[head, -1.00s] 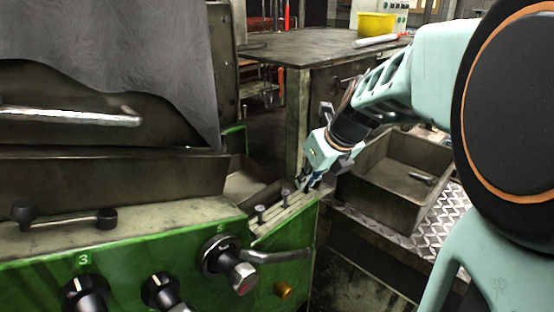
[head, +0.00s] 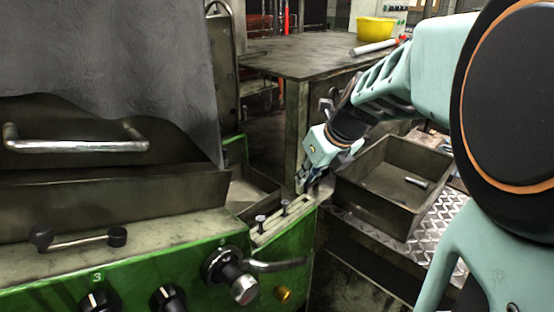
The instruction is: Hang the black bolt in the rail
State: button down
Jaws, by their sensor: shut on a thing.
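The rail (head: 272,232) is a pale slotted strip on the corner of the green machine. Two grey bolts hang in it with heads up: a near bolt (head: 260,221) and a farther bolt (head: 284,205). My gripper (head: 301,186) points down and left just above the rail's far end, beyond the farther bolt. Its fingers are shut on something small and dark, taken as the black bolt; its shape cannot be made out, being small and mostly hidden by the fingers. Whether it touches the rail cannot be told.
A metal bin (head: 385,203) with a small metal cylinder (head: 416,182) in it stands right of the rail on a tread plate. Knobs and a lever (head: 272,266) stick out in front of the rail. A metal table (head: 320,50) with a yellow bowl (head: 374,28) stands behind.

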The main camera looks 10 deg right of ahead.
jog(key=shift+r+p, duration=1.75)
jog(key=shift+r, duration=0.1)
